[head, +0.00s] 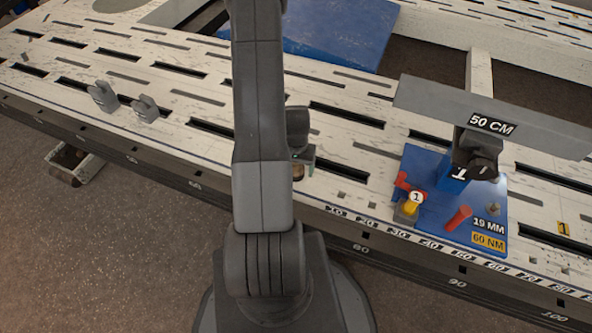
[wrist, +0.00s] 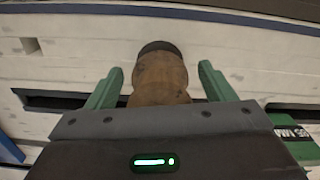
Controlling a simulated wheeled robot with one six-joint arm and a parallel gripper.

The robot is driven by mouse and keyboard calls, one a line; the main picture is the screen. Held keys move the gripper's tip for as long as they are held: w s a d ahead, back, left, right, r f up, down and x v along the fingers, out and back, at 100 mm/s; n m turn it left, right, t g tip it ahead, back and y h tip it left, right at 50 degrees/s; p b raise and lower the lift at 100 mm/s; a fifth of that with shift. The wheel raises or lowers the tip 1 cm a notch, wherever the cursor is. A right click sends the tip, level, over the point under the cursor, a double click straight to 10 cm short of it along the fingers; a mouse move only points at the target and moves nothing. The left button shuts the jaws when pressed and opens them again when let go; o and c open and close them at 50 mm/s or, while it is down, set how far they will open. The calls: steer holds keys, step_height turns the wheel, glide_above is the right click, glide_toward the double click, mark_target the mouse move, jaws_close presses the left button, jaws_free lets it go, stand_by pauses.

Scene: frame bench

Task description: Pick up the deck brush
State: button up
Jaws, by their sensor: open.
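A brown wooden, rounded piece with a dark end, which I take for the deck brush (wrist: 160,78), stands out between the fingers in the wrist view. In the head view only a small brown bit of the deck brush (head: 298,173) shows under my gripper (head: 304,160), beside my arm. My gripper also shows in the wrist view (wrist: 160,82), with green fingers open on either side of the wooden piece. A gap shows at each finger near the tips. The lower part of the piece is hidden behind the gripper body.
The white slotted bench (head: 345,180) lies under the gripper. A blue plate (head: 425,165) with red pegs and a yellow part is at right, below a grey bar (head: 440,100) marked 50 CM. Two grey clips (head: 103,96) stand at left. A blue panel (head: 330,35) lies behind.

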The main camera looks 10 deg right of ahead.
steer(key=c, duration=1.2)
step_height(320, 180, up, 10)
steer(key=p, duration=0.2)
steer(key=shift+p, duration=0.35)
steer(key=shift+c, duration=0.2)
